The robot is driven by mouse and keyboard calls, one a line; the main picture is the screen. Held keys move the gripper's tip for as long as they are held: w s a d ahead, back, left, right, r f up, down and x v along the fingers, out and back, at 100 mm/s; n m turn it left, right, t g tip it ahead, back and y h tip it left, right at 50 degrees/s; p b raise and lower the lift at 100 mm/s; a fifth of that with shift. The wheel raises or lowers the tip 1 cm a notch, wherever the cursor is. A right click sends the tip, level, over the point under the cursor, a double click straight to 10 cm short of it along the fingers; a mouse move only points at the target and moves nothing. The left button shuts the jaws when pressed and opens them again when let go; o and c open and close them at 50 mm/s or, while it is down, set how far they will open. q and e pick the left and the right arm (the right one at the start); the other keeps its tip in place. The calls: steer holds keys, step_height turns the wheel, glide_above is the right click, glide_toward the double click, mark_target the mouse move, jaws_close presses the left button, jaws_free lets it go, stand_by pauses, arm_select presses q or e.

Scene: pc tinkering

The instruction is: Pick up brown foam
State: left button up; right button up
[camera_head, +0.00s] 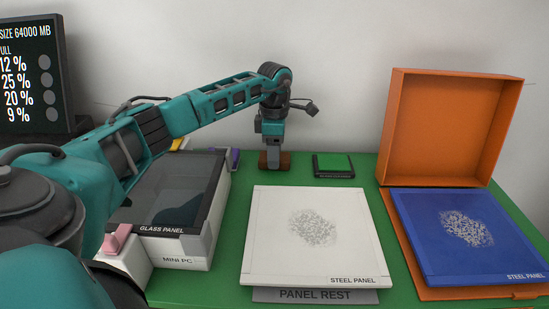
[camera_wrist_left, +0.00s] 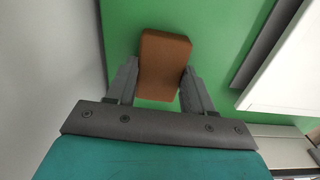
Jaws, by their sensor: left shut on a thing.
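The brown foam (camera_head: 275,160) is a small brown block at the back of the green table, behind the white steel panel. My left gripper (camera_head: 271,150) comes down on it from above and is shut on it. In the left wrist view the brown foam (camera_wrist_left: 163,66) sits between the two grey fingers of the gripper (camera_wrist_left: 160,88). I cannot tell whether the foam touches the table. My right gripper is not in view.
A white steel panel (camera_head: 312,235) lies on the panel rest (camera_head: 315,296). The mini PC (camera_head: 177,253) with its glass panel stands left.

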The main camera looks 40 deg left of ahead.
arm_select(q)
step_height(320, 180, up, 20)
steer(key=p, duration=0.5)
